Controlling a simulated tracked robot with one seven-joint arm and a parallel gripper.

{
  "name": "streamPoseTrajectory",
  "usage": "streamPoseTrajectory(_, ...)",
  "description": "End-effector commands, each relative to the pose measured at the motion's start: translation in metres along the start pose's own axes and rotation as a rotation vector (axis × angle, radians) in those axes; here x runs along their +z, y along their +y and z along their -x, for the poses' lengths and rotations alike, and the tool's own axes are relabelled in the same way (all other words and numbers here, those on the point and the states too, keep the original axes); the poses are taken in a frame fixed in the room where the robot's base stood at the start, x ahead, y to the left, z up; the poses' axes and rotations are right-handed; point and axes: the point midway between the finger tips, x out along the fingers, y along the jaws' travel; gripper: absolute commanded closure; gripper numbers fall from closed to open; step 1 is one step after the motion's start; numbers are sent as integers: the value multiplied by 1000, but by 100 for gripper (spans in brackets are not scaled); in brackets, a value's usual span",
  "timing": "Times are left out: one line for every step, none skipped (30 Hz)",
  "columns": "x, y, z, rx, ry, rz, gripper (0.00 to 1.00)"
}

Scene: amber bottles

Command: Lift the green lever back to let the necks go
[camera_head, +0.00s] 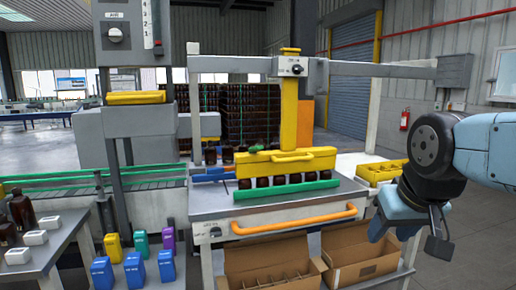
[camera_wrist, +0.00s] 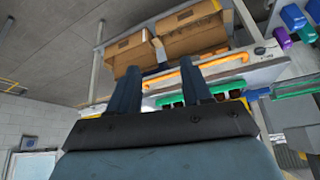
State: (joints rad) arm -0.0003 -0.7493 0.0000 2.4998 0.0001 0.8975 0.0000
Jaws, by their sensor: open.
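The green lever (camera_head: 286,191) is a long bar lying along the front of the bench, low in front of the yellow head (camera_head: 285,163). Several dark bottle necks (camera_head: 263,182) show between the lever and the head. In the tilted, upside-down wrist view the green lever (camera_wrist: 178,98) shows partly behind my fingers. My gripper (camera_wrist: 160,70) is open, with nothing between its two dark fingers. In the head view my gripper (camera_head: 382,226) hangs at the right of the bench, apart from the lever and pointing downward.
An orange handle bar (camera_head: 293,220) runs along the bench front, below the green lever. A blue lever (camera_head: 210,176) sits at the left of the head. Open cardboard boxes (camera_head: 262,262) stand below, and a yellow crate (camera_head: 381,172) stands right of the bench.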

Motion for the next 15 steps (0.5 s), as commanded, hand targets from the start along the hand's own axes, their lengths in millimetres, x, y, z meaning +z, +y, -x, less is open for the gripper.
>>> streamPoseTrajectory(-3,-1,-1,-1,5,2,46)
streamPoseTrajectory(-6,-1,-2,-2,12,4,45)
streamPoseTrajectory(-12,-3,-5,-4,25,8,45)
streamPoseTrajectory(-18,-5,-8,-7,39,13,45)
streamPoseTrajectory(-25,-8,-12,-10,56,18,45)
streamPoseTrajectory(-36,-10,-17,-15,83,25,45)
streamPoseTrajectory(-46,-13,-22,-18,108,31,45)
streamPoseTrajectory(-56,-16,-27,-22,134,37,45)
streamPoseTrajectory(-71,-20,-34,-29,174,46,45)
streamPoseTrajectory(-83,-24,-39,-34,205,54,45)
streamPoseTrajectory(-94,-28,-45,-40,237,61,45)
streamPoseTrajectory(-109,-33,-52,-47,279,69,45)
streamPoseTrajectory(-120,-37,-58,-52,311,75,45)
streamPoseTrajectory(-131,-41,-63,-58,342,81,45)
streamPoseTrajectory(-144,-47,-69,-66,385,89,45)
